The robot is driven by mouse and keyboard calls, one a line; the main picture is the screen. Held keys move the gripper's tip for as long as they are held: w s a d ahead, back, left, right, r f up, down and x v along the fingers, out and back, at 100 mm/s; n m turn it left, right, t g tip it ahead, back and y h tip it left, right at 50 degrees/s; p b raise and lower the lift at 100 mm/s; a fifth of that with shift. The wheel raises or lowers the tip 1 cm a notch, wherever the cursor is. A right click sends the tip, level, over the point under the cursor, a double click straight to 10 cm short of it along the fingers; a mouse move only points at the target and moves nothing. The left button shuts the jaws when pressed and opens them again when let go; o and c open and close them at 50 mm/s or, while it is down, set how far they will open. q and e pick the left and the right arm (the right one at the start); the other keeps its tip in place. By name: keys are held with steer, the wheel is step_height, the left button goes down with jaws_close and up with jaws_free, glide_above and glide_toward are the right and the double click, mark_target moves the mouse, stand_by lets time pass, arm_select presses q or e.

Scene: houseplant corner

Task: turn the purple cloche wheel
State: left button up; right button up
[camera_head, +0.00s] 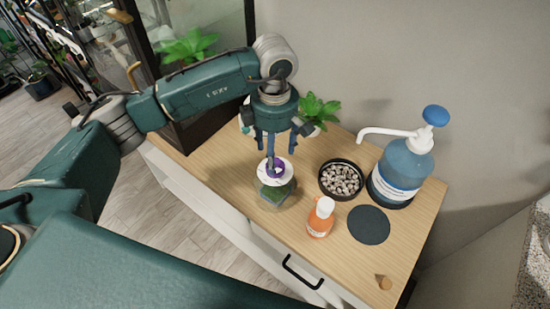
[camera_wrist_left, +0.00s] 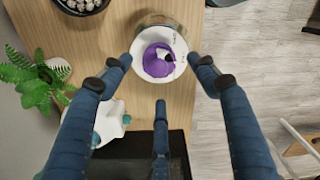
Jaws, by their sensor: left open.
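The purple wheel (camera_head: 276,168) sits on the white round top of the cloche (camera_head: 263,181). The clear cloche has green matter inside and stands near the front edge of the wooden cabinet top. In the left wrist view the purple wheel (camera_wrist_left: 157,60) shows a white and dark patch at its centre, on a white disc (camera_wrist_left: 172,37) with small markings. My left gripper (camera_head: 275,150) points down just above the wheel with its three fingers spread. In the wrist view the fingers stand around the wheel, apart from it, with nothing held. My right gripper is not seen.
A dark bowl of pebbles (camera_head: 340,179), an orange bottle with white cap (camera_head: 320,218), a blue pump jug (camera_head: 402,165) and a dark round mat (camera_head: 369,225) stand to the right. A green plant (camera_head: 317,110) is behind. A dark-framed glass case (camera_head: 200,70) stands at the left.

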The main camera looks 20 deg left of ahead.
arm_select(q)
steer(key=shift+f+p, duration=0.55)
steer(key=shift+f, duration=1.95)
steer(key=c, duration=1.2)
